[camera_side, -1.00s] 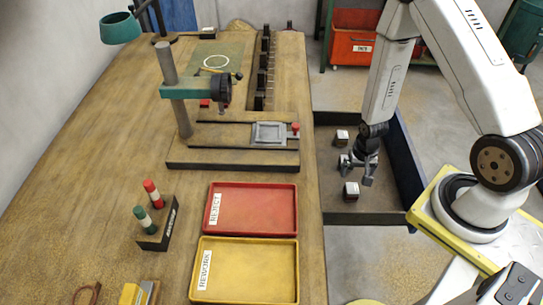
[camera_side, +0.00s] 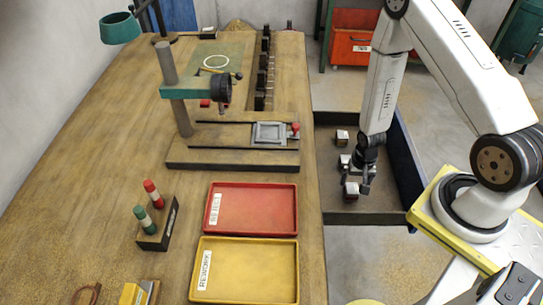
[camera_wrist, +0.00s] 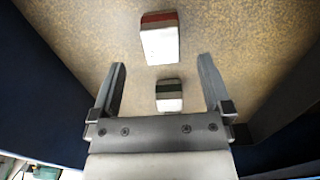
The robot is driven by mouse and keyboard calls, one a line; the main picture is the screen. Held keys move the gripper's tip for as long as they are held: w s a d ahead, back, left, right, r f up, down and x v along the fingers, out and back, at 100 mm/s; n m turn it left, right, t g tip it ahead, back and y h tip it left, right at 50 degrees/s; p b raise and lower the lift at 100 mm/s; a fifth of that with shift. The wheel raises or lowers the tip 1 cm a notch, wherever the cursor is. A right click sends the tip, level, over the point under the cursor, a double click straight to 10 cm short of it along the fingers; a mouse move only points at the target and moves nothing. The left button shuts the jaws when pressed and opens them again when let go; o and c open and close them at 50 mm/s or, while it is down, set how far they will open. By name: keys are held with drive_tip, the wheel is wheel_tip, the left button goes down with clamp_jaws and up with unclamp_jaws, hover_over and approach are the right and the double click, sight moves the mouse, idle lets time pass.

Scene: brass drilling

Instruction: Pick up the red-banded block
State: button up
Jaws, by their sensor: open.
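In the wrist view, the red-banded block (camera_wrist: 160,40), white with a red band along its top edge, lies on the bin floor beyond my fingertips. A green-banded white block (camera_wrist: 169,95) shows between my fingers in that picture. My gripper (camera_wrist: 162,64) is open and holds nothing. In the side view, my gripper (camera_side: 359,188) is low in the bin, beside the front block (camera_side: 351,193), which a finger partly covers. I cannot tell there whether they touch. Band colours are too small to tell in the side view.
The dark-walled bin (camera_side: 397,150) stands right of the workbench. Two more blocks, the middle one (camera_side: 344,160) and the back one (camera_side: 342,136), lie farther back in it. The bench holds a red tray (camera_side: 252,208), a yellow tray (camera_side: 246,270) and a drill stand (camera_side: 185,90).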

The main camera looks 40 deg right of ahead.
sight(352, 188)
drive_tip(key=shift+f, duration=0.15)
drive_tip(key=shift+w+f, duration=0.1)
drive_tip(key=shift+f, duration=2.35)
clamp_jaws()
